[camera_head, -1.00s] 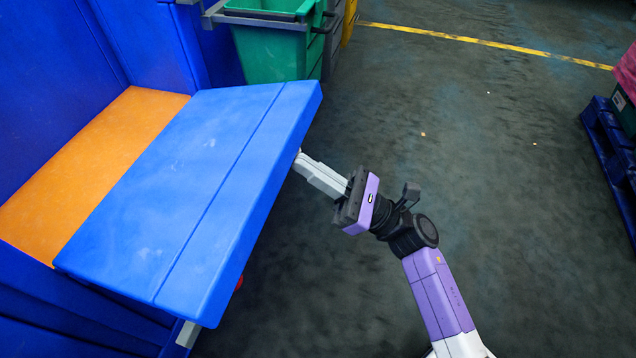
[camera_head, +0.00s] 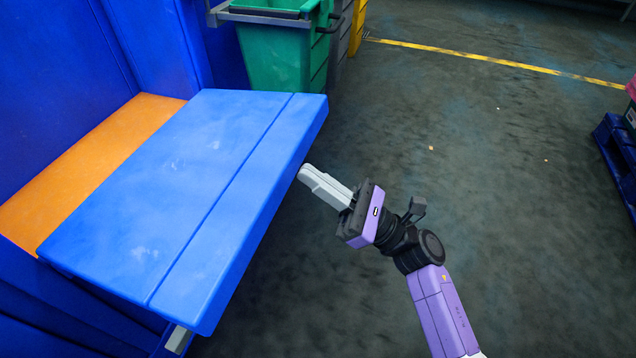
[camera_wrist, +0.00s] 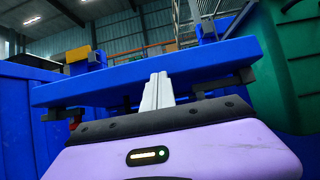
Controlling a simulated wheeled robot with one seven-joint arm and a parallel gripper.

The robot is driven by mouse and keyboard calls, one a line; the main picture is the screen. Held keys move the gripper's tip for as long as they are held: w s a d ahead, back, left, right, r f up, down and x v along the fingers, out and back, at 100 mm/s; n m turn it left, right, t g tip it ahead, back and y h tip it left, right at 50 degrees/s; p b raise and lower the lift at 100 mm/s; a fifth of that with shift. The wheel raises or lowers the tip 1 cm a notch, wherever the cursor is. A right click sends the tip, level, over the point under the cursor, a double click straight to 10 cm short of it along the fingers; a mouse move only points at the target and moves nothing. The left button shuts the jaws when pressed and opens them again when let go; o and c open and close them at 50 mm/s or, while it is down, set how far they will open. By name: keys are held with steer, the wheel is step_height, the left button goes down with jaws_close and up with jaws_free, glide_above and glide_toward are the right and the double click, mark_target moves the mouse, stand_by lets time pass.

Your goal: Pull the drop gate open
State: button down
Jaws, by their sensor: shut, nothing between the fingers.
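The drop gate (camera_head: 190,185) is a wide blue panel that stands out roughly flat from the blue container in the head view. Its thick front edge faces my arm. In the wrist view the gate (camera_wrist: 220,60) crosses the picture as a blue slab, with dark brackets under both ends. My gripper (camera_head: 304,172) is shut and empty, its pale fingers together just off the gate's right edge. In the wrist view the fingertips (camera_wrist: 158,76) show in front of the slab's lower edge. Whether they touch it cannot be told.
An orange surface (camera_head: 90,150) lies behind the gate, inside the blue container. A green bin (camera_head: 275,55) stands beyond the gate's far end. A blue pallet (camera_head: 617,150) is at the right edge. The dark floor between is mostly clear, with a yellow line (camera_head: 490,58) farther back.

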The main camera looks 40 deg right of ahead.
steer(key=p+v, duration=0.1)
steer(key=v, duration=0.8)
steer(key=shift+s+d+r+p, duration=0.2)
steer(key=shift+s+d+p, duration=0.15)
steer(key=shift+s, duration=0.15)
